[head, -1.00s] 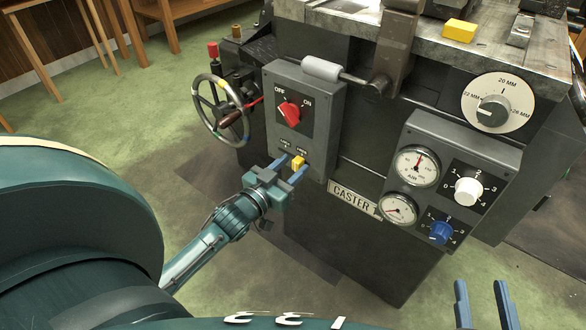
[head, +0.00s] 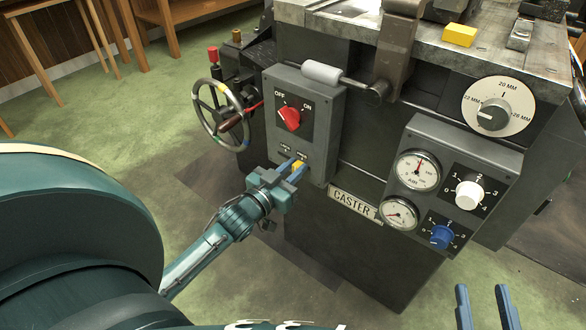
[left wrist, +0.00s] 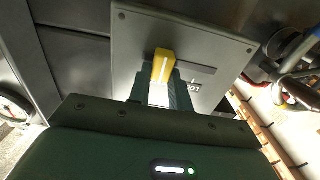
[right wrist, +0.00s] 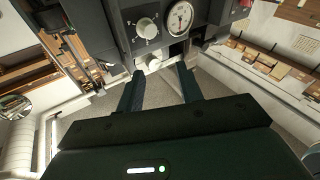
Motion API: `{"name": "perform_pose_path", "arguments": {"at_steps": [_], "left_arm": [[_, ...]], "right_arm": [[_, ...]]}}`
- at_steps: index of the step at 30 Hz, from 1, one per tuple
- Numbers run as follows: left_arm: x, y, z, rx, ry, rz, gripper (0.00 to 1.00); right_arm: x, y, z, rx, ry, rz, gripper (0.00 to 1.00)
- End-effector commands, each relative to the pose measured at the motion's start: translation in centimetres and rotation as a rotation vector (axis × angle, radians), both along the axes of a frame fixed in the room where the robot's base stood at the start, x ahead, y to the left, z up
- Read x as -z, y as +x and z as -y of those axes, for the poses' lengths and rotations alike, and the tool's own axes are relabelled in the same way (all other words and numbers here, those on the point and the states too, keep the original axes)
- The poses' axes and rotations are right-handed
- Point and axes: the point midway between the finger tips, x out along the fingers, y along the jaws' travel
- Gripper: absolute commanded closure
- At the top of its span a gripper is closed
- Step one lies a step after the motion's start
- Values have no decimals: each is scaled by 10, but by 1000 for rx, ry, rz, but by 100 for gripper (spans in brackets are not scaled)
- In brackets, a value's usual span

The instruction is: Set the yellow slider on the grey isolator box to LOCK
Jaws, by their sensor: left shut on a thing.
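The grey isolator box (head: 328,125) carries a red OFF/ON knob (head: 290,118) and the yellow slider (head: 297,166) low on its front. My left gripper (head: 292,169) is shut on the slider, one blue finger on each side. In the left wrist view the slider (left wrist: 163,66) stands between the fingertips at one end of its slot (left wrist: 198,69); the bare slot runs to the right there, which is left in the head view. My right gripper (head: 484,305) is open and empty at the lower right.
A handwheel (head: 221,112) stands left of the box. To the right are the CASTER plate (head: 354,206), a gauge panel with a white knob (head: 468,193) and a blue knob (head: 441,236), and a large dial (head: 494,113). A yellow block (head: 460,34) lies on top.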

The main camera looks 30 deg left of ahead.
Motion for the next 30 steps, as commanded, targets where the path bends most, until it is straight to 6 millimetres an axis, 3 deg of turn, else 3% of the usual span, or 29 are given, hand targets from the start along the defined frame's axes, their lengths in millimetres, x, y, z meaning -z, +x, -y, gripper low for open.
{"name": "perform_pose_path", "arguments": {"at_steps": [8,14,19,28,29,30], "left_arm": [[0,0,-1,1,0,0,100],[-3,3,-33,-1,5,-4,100],[-1,4,-54,-1,3,-2,100],[0,5,-57,-6,2,-1,100],[0,5,-58,-6,2,-1,78],[0,5,-58,-6,2,-1,75]], "right_arm": [[-1,0,0,-1,-1,1,64],[-15,0,1,5,-33,22,64],[-2,-1,3,13,-68,4,64],[5,-4,4,19,-65,-16,64],[5,-4,4,19,-64,-16,64],[5,-4,4,20,-64,-16,64]]}}
